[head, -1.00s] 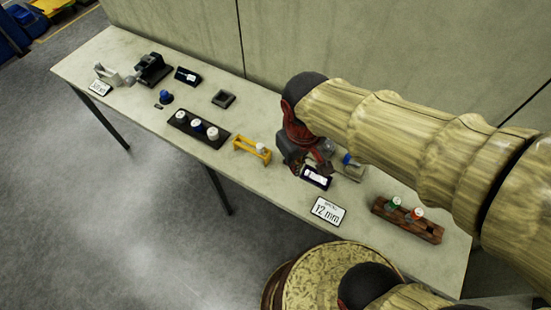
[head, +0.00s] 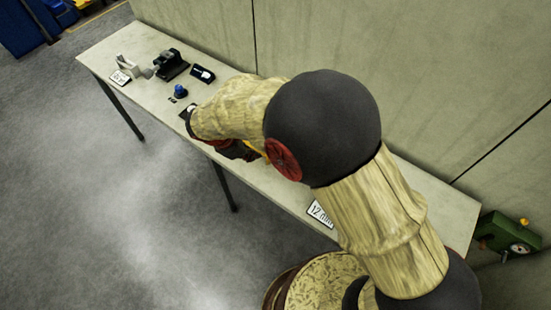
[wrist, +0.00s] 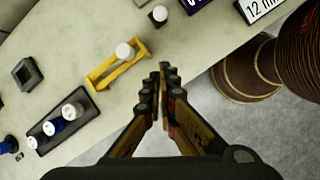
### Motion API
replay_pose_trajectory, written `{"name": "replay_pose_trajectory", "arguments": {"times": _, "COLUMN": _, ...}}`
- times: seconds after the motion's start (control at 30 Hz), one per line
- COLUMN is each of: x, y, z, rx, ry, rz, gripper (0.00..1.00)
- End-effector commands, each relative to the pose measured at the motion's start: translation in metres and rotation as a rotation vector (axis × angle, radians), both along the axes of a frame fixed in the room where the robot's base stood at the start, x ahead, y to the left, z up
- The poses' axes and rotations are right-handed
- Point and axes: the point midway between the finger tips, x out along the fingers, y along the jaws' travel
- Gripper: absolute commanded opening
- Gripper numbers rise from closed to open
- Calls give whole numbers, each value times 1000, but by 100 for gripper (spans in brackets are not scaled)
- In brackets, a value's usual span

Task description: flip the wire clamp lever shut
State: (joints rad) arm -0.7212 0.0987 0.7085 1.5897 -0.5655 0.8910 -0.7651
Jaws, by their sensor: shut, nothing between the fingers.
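In the head view, a pale grey bracket-like fixture (head: 126,64) stands at the far left end of the bench, beside a black device (head: 171,64). Either may hold the wire clamp; I cannot make out a lever or its position. My gripper (wrist: 164,72) is shut and empty in the wrist view, over the bench's front edge, just right of a yellow holder (wrist: 103,76) with a white-topped piece. In the head view my arm hides the fingertips. The fixture and black device are outside the wrist view.
A black rack (wrist: 47,137) with several capped pieces and a grey square tray (wrist: 27,74) lie left of my gripper. A blue knob (head: 181,91) and dark labelled box (head: 203,75) stand near the far end. The wall (head: 360,60) runs behind the bench (head: 105,55).

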Motion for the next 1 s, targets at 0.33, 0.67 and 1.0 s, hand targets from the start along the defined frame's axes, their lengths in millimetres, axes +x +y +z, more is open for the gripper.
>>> {"name": "replay_pose_trajectory", "arguments": {"times": 0.33, "x": 0, "y": 0, "z": 1, "rx": -1, "ry": 5, "rz": 10, "gripper": 0}}
{"name": "replay_pose_trajectory", "arguments": {"times": 0.67, "x": 6, "y": -11, "z": -29, "rx": -1, "ry": 6, "rz": 7, "gripper": 0}}
{"name": "replay_pose_trajectory", "arguments": {"times": 1.0, "x": 22, "y": -35, "z": -90, "rx": -2, "ry": 7, "rz": 7, "gripper": 0}}
